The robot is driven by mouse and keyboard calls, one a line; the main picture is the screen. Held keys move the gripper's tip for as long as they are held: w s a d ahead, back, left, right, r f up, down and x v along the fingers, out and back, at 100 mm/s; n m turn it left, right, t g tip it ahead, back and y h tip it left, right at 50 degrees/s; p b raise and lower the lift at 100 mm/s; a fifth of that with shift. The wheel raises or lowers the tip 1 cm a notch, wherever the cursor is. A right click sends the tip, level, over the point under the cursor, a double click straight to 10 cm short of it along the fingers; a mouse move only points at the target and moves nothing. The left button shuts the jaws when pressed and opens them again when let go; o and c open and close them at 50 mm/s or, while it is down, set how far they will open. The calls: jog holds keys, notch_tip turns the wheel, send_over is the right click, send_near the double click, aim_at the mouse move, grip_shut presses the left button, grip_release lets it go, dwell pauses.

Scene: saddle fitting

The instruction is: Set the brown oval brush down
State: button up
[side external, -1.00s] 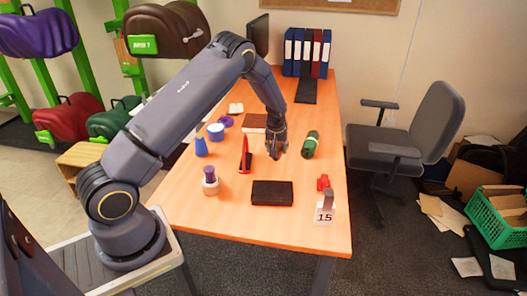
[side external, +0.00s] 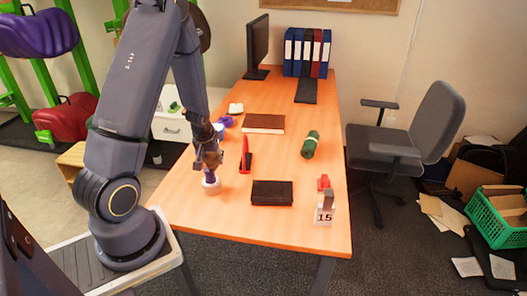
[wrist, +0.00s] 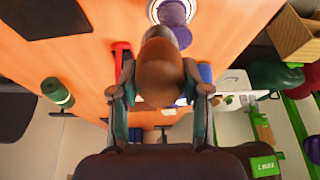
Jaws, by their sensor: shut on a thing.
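The brown oval brush (wrist: 160,66) is between the two fingers of my gripper (wrist: 158,84) in the wrist view. My gripper is shut on it. In the side view my gripper (side external: 209,160) is at the left part of the orange table, over or close beside a purple spool-like thing (side external: 210,178) on a pale round base. The brush is hard to make out there against the fingers. I cannot tell whether it touches anything below. The purple thing also shows beyond the brush in the wrist view (wrist: 174,12).

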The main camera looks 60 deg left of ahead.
jog(key=s+a+r+n, duration=0.1)
jog(key=s+a+n, duration=0.25)
jog(key=s, duration=0.75)
jog(key=shift+g, duration=0.5)
jog(key=w+a+f, duration=0.6)
jog(key=a, duration=0.1)
jog(key=w+a+f, duration=0.2)
jog(key=a+f, duration=0.1)
jog(key=a, duration=0.1)
jog(key=shift+w+f, duration=0.15)
jog(key=shift+w, duration=0.25)
jog(key=shift+d+x, duration=0.2)
jog(key=shift+x, duration=0.7)
jog(key=shift+d+x, duration=0.15)
jog(key=shift+x, duration=0.7)
jog(key=shift+s+f, duration=0.1)
jog(key=shift+f, duration=0.1)
jog(key=shift+f, duration=0.1)
jog(key=o, duration=1.2)
